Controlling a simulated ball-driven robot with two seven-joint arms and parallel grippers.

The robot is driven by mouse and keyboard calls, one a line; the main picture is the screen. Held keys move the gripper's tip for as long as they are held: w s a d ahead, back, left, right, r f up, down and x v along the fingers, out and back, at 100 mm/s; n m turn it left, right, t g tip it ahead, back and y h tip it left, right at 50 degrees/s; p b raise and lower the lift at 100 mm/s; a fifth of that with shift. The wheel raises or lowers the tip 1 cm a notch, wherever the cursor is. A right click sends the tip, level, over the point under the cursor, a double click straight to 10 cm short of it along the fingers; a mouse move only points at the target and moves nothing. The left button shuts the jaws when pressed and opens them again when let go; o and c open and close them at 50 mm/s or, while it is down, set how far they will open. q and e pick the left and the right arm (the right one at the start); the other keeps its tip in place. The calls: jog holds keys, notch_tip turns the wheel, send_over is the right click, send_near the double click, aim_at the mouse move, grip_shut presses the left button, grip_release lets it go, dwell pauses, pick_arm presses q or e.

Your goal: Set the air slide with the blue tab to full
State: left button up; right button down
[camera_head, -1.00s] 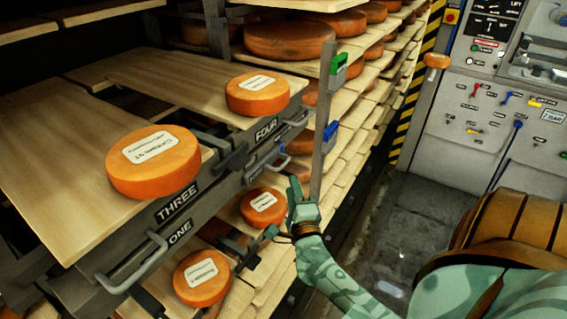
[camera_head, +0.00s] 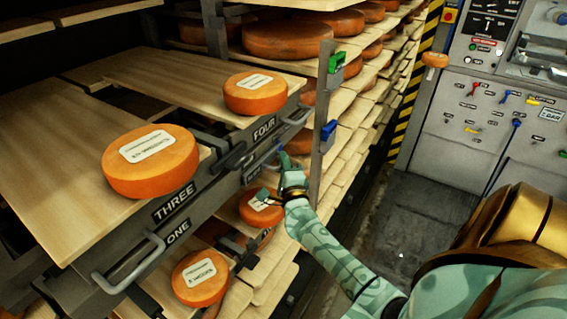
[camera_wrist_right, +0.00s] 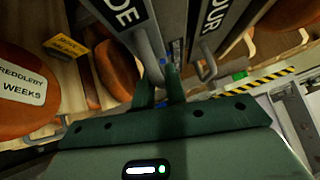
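My right gripper (camera_head: 287,160) is raised against the front of the rack, just below the drawer marked FOUR (camera_head: 265,128). In the right wrist view its two green fingers (camera_wrist_right: 160,80) point forward with a narrow gap. A small blue piece (camera_wrist_right: 163,62) shows at their tips, in front of a slot strip between two label plates. Whether the fingers touch or clasp it cannot be told. A larger blue tab (camera_head: 328,130) sits on the upright grey post, below a green tab (camera_head: 336,62). My left gripper is not in view.
Cheese wheels (camera_head: 150,160) lie on pulled-out boards at left, with drawer handles (camera_head: 130,265) sticking out in front. More wheels fill shelves behind the post. A control panel (camera_head: 490,110) stands at right beyond open floor (camera_head: 415,215).

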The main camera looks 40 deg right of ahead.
jog(key=w+d+b, duration=0.4)
jog(key=d, duration=1)
jog(key=shift+d+r, duration=0.3)
jog(key=shift+d, duration=0.1)
jog(key=shift+w, duration=0.1)
jog(key=c, duration=1.6)
grip_release()
jog(key=shift+o, duration=0.6)
jog(key=shift+d+f, duration=0.15)
jog(key=p+v, duration=0.3)
jog(key=v, duration=1.3)
